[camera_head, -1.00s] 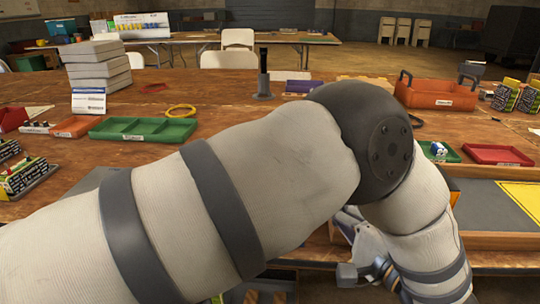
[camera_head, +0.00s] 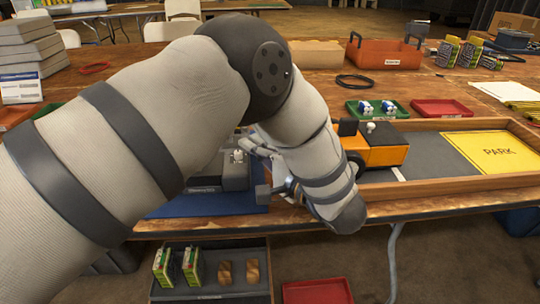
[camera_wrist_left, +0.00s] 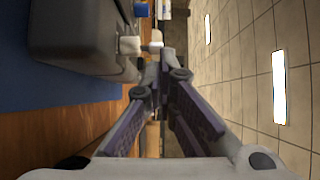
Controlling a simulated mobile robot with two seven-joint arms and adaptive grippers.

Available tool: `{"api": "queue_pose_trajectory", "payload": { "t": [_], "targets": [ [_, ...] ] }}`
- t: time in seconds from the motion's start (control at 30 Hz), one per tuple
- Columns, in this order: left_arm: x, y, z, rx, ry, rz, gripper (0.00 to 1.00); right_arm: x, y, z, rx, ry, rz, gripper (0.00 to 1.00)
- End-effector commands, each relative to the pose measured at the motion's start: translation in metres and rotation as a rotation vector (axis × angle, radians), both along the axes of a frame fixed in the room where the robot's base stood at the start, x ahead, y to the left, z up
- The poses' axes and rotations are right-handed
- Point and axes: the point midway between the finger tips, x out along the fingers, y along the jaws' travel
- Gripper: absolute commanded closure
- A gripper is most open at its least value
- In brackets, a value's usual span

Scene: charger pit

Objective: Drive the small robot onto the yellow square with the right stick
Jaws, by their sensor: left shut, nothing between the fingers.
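The small orange and black robot (camera_head: 385,148) stands in the left part of a wooden-rimmed tray. The yellow square (camera_head: 500,152), marked PARK, lies to its right, with grey floor between them. A dark control box (camera_head: 220,178) sits on a blue mat, partly hidden by my left arm. A pale stick knob (camera_head: 238,156) shows on it. My left gripper (camera_head: 257,147) is beside this knob, mostly hidden by its own wrist. In the left wrist view the gripper (camera_wrist_left: 157,75) is shut and empty, close to a pale knob (camera_wrist_left: 130,45) on the box; contact is unclear. My right gripper is out of view.
A green tray (camera_head: 375,113) and a red tray (camera_head: 443,108) lie behind the wooden tray. An orange bin (camera_head: 385,53) stands farther back. Grey boxes (camera_head: 30,50) are stacked at left. A shelf below the table holds small cartons (camera_head: 193,267).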

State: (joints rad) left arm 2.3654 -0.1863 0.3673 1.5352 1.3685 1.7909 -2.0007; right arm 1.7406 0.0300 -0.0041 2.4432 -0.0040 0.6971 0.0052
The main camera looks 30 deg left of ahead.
Motion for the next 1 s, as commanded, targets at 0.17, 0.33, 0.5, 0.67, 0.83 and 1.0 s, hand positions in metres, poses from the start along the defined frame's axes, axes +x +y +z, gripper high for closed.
{"api": "queue_pose_trajectory", "payload": {
  "t": [0.17, 0.33, 0.5, 0.67, 0.83, 1.0],
  "targets": [
    [0.012, 0.030, 0.001, 0.001, 0.001, 0.002, 1.00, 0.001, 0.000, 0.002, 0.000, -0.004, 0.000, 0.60],
    [0.018, 0.044, 0.000, 0.001, 0.001, 0.000, 1.00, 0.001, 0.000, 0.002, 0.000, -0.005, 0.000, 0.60],
    [0.019, 0.047, 0.000, 0.001, 0.001, 0.000, 1.00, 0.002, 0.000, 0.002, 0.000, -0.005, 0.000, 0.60],
    [0.019, 0.047, 0.000, 0.001, 0.001, 0.000, 1.00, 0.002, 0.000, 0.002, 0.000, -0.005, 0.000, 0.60],
    [0.025, 0.050, 0.016, -0.060, 0.079, 0.002, 1.00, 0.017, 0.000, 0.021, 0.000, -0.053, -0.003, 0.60],
    [0.038, 0.057, 0.013, -0.114, 0.183, 0.000, 1.00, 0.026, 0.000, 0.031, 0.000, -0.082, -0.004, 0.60]
  ]
}}
